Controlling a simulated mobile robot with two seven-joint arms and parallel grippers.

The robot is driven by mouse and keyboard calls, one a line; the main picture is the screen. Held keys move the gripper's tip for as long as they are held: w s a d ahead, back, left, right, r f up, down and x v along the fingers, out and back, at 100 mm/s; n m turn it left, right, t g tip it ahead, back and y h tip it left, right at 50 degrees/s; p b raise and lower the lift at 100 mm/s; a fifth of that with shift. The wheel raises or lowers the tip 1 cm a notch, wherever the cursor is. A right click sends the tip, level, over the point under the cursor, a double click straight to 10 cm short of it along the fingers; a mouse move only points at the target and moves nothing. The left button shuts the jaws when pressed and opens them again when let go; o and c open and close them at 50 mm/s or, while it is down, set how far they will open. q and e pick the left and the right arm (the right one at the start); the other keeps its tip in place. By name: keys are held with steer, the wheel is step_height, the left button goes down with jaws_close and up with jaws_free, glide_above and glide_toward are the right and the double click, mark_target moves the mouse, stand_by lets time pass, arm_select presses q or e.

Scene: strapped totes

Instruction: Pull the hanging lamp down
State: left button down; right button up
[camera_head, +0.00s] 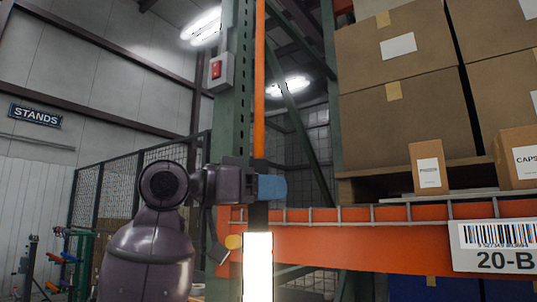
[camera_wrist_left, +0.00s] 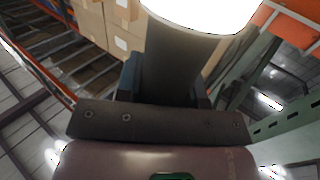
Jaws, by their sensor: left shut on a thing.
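The hanging lamp (camera_head: 257,268) is a bright white tube with a dark upper grip, hanging upright from an orange cord (camera_head: 259,80) in front of the rack. My left gripper (camera_head: 266,187) comes in from the left and is shut on the dark grip, just above the glowing part. In the left wrist view the dark grip of the lamp (camera_wrist_left: 172,65) stands between the fingers of my left gripper (camera_wrist_left: 165,88), with the glowing end at the top edge. The fingers hide part of the grip. My right gripper is not in view.
A green rack upright (camera_head: 231,100) with a red switch box (camera_head: 221,71) stands close behind the lamp. An orange beam (camera_head: 370,246) and stacked cartons (camera_head: 405,125) fill the right. A mesh fence (camera_head: 118,188) is at the left.

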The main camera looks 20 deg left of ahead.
mark_target(266, 234)
arm_select(q)
step_height(266, 234, down, 6)
steer(key=shift+f+b, duration=0.15)
steer(key=shift+b, duration=0.25)
steer(key=shift+f, duration=0.55)
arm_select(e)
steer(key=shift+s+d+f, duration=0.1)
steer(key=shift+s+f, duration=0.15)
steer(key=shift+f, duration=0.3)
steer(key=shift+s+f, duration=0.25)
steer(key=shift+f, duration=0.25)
arm_select(q)
steer(key=c, duration=0.9)
jaws_free()
steer(key=shift+o, duration=0.8)
steer(key=shift+s+a, duration=0.1)
steer(key=shift+a, duration=0.1)
steer(key=v, duration=1)
steer(key=shift+s+a, duration=0.15)
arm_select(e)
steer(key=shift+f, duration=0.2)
